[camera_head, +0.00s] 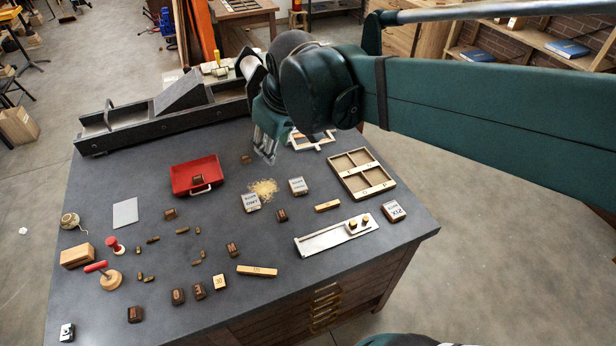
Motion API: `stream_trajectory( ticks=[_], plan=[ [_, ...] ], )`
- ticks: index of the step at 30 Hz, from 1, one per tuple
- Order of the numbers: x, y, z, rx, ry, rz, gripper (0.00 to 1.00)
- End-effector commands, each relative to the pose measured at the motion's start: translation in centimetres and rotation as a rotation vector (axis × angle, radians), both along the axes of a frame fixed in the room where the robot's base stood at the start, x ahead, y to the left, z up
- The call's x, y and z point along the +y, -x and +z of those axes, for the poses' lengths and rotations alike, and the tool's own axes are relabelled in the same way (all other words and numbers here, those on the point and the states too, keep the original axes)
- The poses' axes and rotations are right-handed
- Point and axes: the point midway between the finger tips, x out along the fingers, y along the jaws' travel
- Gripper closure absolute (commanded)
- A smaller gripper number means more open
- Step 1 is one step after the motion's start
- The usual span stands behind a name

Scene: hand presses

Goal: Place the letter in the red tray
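The red tray (181,188) lies on the dark tabletop, left of centre, with a light handle on its front side. A small brown block (198,180) sits in it. Another small brown block (246,159) lies right of the tray, close to my gripper in the picture. More brown blocks lie loose, such as one below the tray (170,213) and one near the middle (282,215). I cannot tell which block is the letter. My gripper (266,156) points down over the back of the table, right of the tray. Its fingertips are small and overlap, and I see nothing clearly held.
A long dark press bed (140,121) runs along the back. A divided wooden case (361,174), a metal composing stick (318,243), labelled blocks (298,186) and a yellowish pile (263,187) lie right.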

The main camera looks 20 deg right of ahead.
Motion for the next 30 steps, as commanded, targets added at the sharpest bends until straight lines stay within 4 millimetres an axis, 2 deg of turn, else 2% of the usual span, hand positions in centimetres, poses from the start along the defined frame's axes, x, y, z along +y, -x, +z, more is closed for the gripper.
stream_trajectory(
  ticks=[3, 18, 24, 30],
  plan=[
    [-0.8, 2.2, -0.2, -0.022, -0.022, -0.055, 0.68],
    [-3.5, 9.8, -2.4, -0.118, -0.131, -0.285, 0.68],
    [-4.2, 12.0, -3.6, -0.150, -0.170, -0.356, 0.68],
    [-4.5, 13.0, -4.2, -0.165, -0.189, -0.392, 0.68]
  ],
)
